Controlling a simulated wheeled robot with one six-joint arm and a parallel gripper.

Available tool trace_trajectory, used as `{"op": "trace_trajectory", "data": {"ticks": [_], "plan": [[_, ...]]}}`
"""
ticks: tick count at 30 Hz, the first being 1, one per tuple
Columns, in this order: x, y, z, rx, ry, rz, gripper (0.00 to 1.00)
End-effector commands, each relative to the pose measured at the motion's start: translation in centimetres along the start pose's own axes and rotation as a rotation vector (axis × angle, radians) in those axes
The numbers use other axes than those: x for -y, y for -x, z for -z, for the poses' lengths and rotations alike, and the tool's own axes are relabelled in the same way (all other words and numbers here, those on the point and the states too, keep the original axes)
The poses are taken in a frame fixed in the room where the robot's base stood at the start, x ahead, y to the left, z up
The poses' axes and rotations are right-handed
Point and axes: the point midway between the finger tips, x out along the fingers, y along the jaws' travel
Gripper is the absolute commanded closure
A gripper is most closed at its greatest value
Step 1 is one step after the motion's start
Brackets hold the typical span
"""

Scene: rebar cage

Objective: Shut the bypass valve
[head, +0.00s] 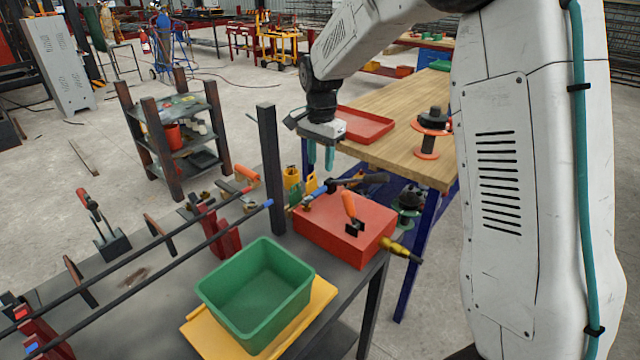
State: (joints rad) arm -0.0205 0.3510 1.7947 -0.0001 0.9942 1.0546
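A red box-shaped unit (318,238) stands at the right end of the dark workbench. On its top, a short orange lever (349,206) leans up from a small black base; it looks like the bypass valve's handle, though no label shows. A longer bar with a black grip (372,179) and a blue section lies across the unit's back edge. A yellow fitting (400,250) sticks out of its right side. My gripper (320,166) points down above and behind the unit, apart from the lever. Its two teal fingers are spread, with nothing visible between them.
A green bin (252,318) on a yellow board is at the bench's front. A dark upright post (270,165) stands left of the unit. Long bars on red supports run left. A wooden table (385,125) with a red tray (362,122) and spools stands behind.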

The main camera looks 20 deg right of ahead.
Motion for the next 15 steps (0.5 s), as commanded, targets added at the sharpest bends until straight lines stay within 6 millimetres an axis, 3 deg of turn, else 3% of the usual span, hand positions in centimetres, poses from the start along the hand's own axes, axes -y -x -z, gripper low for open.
{"op": "trace_trajectory", "data": {"ticks": [5, 15], "plan": [[0.4, -1.6, 0.2, 0.002, -0.016, -0.003, 0.62], [0.3, -6.8, 0.2, 0.002, -0.014, -0.004, 0.62]]}}
